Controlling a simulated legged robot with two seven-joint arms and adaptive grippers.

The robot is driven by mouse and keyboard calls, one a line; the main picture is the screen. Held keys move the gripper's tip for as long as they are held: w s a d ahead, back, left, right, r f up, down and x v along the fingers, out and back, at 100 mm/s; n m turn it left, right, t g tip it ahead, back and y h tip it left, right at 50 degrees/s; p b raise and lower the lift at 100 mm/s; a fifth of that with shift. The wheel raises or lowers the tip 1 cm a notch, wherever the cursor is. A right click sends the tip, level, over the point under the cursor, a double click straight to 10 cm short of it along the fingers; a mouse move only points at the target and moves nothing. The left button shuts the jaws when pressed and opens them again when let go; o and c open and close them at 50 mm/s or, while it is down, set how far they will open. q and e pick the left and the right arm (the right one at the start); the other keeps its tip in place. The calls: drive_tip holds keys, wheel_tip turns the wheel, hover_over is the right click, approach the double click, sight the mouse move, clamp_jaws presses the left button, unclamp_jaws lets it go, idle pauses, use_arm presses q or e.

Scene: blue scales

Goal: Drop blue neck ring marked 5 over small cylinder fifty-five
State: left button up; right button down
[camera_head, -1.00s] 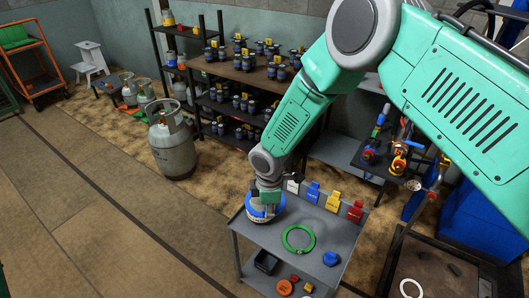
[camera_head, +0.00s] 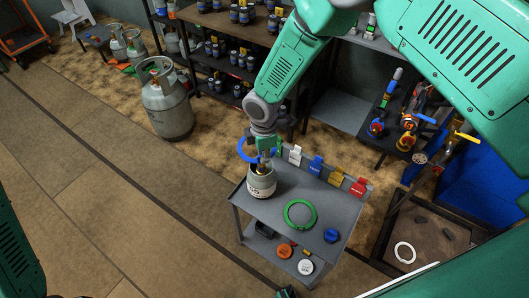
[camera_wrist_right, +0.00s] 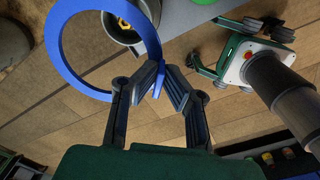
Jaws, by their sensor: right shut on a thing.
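The blue neck ring (camera_head: 242,149) is gripped at its edge by my right gripper (camera_head: 264,156); no number is readable on it. The small pale grey cylinder (camera_head: 261,183) stands upright at the cart's left end, its marking not legible. In the head view the ring is above and left of the cylinder top, not around its body. In the wrist view the right fingers (camera_wrist_right: 163,88) are shut on the ring (camera_wrist_right: 62,55), and the cylinder top (camera_wrist_right: 124,22) shows partly through it. My left gripper (camera_wrist_right: 215,55) is open and empty at the right there.
The grey cart (camera_head: 278,215) also carries a green ring (camera_head: 300,214), a blue cap (camera_head: 331,235), an orange disc (camera_head: 284,251) and a white disc (camera_head: 306,267). Coloured tags (camera_head: 316,166) line its back edge. A large gas cylinder (camera_head: 167,108) stands on the floor behind left.

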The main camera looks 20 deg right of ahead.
drive_tip(key=shift+w+d+f, duration=0.2)
drive_tip(key=shift+d+f, duration=0.05)
drive_tip(key=shift+f, duration=0.1)
use_arm(q)
drive_tip(key=shift+w+d+f+b, duration=0.1)
drive_tip(key=shift+f+b, duration=0.8)
drive_tip(key=shift+f, duration=0.05)
drive_tip(key=shift+w+d+f+b, duration=0.1)
drive_tip(key=shift+f+b, duration=0.8)
use_arm(e)
drive_tip(key=shift+d+f, duration=0.1)
drive_tip(key=shift+f, duration=1.95)
